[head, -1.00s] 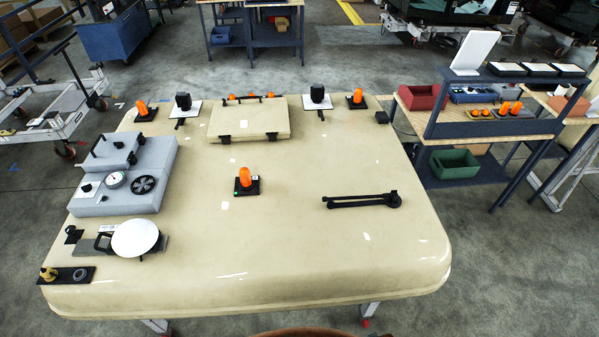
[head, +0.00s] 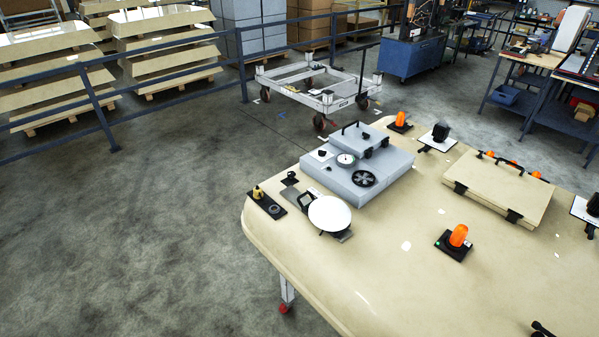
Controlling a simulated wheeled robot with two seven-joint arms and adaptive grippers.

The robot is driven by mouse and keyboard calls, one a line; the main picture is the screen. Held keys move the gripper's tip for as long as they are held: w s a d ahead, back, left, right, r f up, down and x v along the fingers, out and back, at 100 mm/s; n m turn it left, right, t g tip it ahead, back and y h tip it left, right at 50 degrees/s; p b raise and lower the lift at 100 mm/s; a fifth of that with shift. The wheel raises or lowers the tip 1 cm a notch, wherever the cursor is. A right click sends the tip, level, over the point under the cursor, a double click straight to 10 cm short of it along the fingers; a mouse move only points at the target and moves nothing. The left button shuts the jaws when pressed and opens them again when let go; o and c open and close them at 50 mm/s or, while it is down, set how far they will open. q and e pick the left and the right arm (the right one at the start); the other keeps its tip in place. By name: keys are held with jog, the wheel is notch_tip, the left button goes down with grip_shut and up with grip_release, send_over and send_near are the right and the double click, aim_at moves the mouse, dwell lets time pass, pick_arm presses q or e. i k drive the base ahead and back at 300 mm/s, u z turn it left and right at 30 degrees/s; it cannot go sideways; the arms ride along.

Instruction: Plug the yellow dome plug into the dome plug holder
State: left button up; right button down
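The yellow dome plug (head: 258,193) is small and yellow. It stands at the far left end of a small black plate, which looks like the dome plug holder (head: 266,202), near the left edge of the cream cab roof panel. A grey round ring (head: 275,209) sits at the plate's other end, beside the plug and apart from it. Whether the plug is seated in anything is too small to tell. Neither of my grippers is in the head view.
A white disc (head: 330,213) on a bracket and a grey box with a gauge (head: 362,178) sit close to the plate. An orange beacon (head: 458,236) stands on the cream panel (head: 380,265). Grey floor (head: 130,220) left of the panel is open, up to blue railings.

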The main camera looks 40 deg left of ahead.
aim_at(256, 190)
jog(key=u, duration=1.65)
